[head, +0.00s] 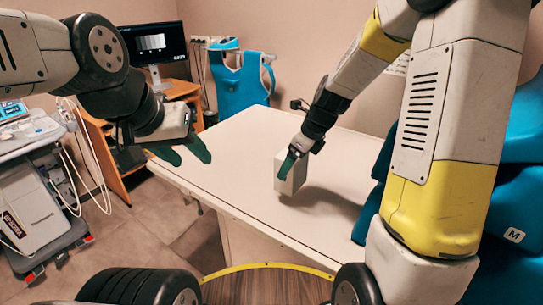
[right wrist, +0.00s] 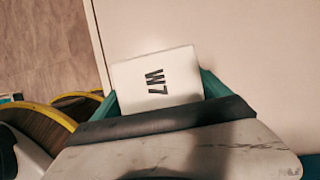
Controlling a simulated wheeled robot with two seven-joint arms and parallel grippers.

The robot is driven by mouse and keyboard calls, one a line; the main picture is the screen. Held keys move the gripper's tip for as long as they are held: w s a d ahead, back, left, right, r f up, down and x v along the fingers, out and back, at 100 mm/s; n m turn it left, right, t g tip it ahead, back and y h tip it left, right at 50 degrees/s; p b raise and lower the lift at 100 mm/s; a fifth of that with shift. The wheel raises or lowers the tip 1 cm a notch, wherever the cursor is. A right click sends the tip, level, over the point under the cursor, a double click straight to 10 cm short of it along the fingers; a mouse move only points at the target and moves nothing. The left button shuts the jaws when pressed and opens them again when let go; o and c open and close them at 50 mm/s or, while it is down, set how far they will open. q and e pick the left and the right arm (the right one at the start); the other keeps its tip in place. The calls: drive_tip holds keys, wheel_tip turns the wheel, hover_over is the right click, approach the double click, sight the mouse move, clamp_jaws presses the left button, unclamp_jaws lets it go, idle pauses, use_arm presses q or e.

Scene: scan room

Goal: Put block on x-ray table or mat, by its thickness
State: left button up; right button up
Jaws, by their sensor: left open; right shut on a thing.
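A white block (head: 291,175) is held upright in my right gripper (head: 287,165) over the white x-ray table (head: 235,143). In the right wrist view the block (right wrist: 157,80) shows a face marked "W7", with a green finger on each side of it. Its lower end is at or just above the tabletop; I cannot tell if it touches. Its shadow falls to the right on the table. I see no clear mat in either view.
A wooden desk with a monitor (head: 154,45) stands at the back left. A blue apron (head: 241,82) hangs behind the table. A grey medical cart (head: 33,200) with cables stands at the left. Blue items, one marked "M" (head: 514,235), are at the right. Most of the tabletop is clear.

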drive_tip(key=shift+w+a+f, duration=0.7)
drive_tip(key=shift+w+a, duration=0.25)
drive_tip(key=shift+a, duration=0.4)
drive_tip(key=shift+w+a+f, duration=0.75)
drive_tip(key=shift+w+a, duration=0.25)
drive_tip(key=shift+a, duration=0.4)
drive_tip(key=shift+w+a+f, duration=0.7)
drive_tip(key=shift+w+a, duration=0.25)
drive_tip(key=shift+a, duration=0.4)
